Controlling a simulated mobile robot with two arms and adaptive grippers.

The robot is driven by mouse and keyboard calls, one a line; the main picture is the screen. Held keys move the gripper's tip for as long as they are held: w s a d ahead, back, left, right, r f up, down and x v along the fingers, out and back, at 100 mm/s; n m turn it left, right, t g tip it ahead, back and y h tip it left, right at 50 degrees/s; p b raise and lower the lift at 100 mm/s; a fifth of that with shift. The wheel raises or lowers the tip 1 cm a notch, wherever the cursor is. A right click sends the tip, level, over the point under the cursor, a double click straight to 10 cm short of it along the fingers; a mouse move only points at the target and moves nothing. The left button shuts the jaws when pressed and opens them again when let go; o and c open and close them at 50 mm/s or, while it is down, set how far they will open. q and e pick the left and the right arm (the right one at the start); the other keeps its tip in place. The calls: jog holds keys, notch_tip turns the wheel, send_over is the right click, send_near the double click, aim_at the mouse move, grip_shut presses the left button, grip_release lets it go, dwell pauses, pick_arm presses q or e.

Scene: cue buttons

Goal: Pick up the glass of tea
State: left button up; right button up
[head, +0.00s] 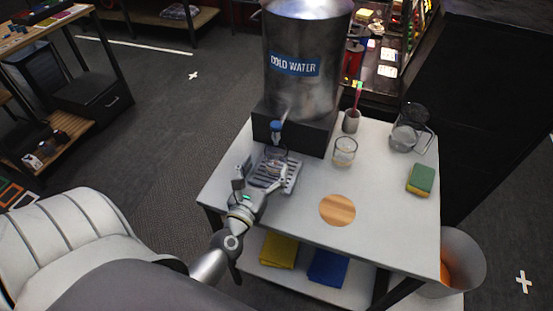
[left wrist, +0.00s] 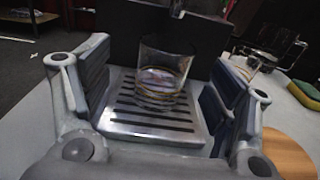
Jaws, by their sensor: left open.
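A clear glass (head: 275,153) stands upright on the slotted metal drip tray (head: 290,176) under the tap of the cold water dispenser. It also shows in the left wrist view (left wrist: 164,72), in the middle between my fingers and a little beyond them. I cannot tell what, if anything, is in it. A second clear glass (head: 345,151) stands on the white table to the right of the dispenser; its contents are unclear. My left gripper (head: 262,176) is open and empty over the front of the drip tray, with fingers spread to both sides. My right gripper is not in view.
The steel dispenser (head: 305,40) rises behind the tray on a black base. A round wooden coaster (head: 338,210) lies at the front of the table (head: 390,235). A glass pitcher (head: 408,134), a sponge (head: 420,180) and a cup with a brush (head: 351,121) stand farther right.

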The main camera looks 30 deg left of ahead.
aim_at(280, 146)
pick_arm(q)
jog(key=shift+w+a, duration=0.15)
jog(key=shift+w, duration=0.75)
jog(key=x, duration=0.1)
jog(key=p+x, duration=0.2)
jog(key=x, duration=0.1)
jog(key=shift+d+r, duration=0.15)
jog(key=shift+d, duration=0.2)
jog(key=shift+w+a, duration=0.1)
jog(key=shift+w, duration=0.35)
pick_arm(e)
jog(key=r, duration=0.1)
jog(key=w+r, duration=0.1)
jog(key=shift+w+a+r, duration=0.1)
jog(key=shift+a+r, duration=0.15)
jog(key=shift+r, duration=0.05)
pick_arm(q)
jog(key=c, duration=1.3)
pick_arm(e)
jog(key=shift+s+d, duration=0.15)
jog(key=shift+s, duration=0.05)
